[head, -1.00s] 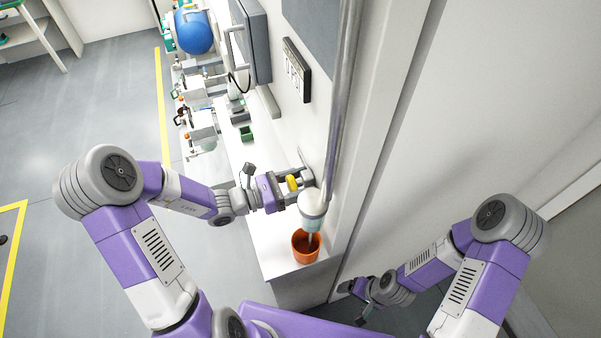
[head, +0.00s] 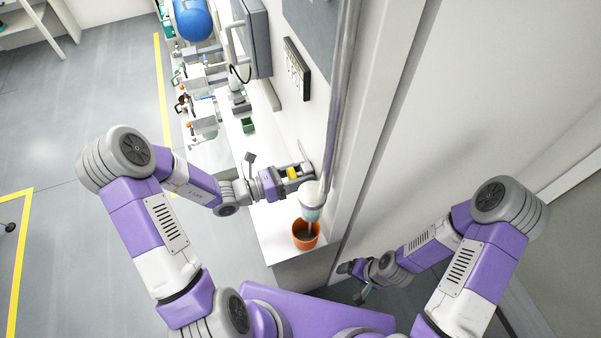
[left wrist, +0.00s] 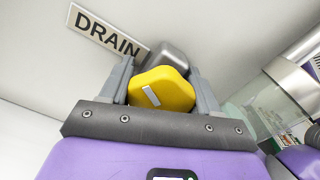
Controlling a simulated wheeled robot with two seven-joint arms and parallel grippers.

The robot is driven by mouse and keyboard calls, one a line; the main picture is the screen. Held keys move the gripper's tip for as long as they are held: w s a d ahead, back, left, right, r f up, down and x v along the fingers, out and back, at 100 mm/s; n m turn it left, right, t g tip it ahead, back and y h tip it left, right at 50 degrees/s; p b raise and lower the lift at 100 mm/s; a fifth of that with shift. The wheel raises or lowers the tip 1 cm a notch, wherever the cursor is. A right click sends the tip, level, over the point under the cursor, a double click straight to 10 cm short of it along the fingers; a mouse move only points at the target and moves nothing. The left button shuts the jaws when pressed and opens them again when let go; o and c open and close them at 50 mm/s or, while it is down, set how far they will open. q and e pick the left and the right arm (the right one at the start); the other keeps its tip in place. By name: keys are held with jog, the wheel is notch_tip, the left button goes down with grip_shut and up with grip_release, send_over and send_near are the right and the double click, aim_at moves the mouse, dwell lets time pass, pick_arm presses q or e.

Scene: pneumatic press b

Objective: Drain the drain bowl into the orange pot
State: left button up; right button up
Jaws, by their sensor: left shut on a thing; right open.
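A yellow handle (left wrist: 163,90) sits between the fingers of my left gripper (left wrist: 160,82), which is shut on it below a DRAIN sign (left wrist: 104,33). In the head view the yellow handle (head: 293,174) is beside the pipe, with my left gripper (head: 300,173) around it. The drain bowl (head: 311,203) is a pale, partly clear cup under the vertical pipe, and it shows at the right of the left wrist view (left wrist: 275,98). A thin spout runs down from it into the orange pot (head: 306,236) on the white ledge. My right gripper (head: 352,281) is open and empty, low at the right.
A tall metal pipe (head: 343,95) rises along the white wall. A green box (head: 248,125) and several small fittings stand further back on the white bench. A blue tank (head: 192,20) is at the far end.

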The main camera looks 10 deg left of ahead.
aim_at(289, 179)
pick_arm(q)
jog(key=o, duration=1.1)
jog(key=shift+c, duration=0.2)
jog(key=v, duration=0.7)
jog(key=shift+s+a+p, duration=0.2)
jog(key=shift+a+p, duration=0.1)
jog(key=shift+f, duration=0.1)
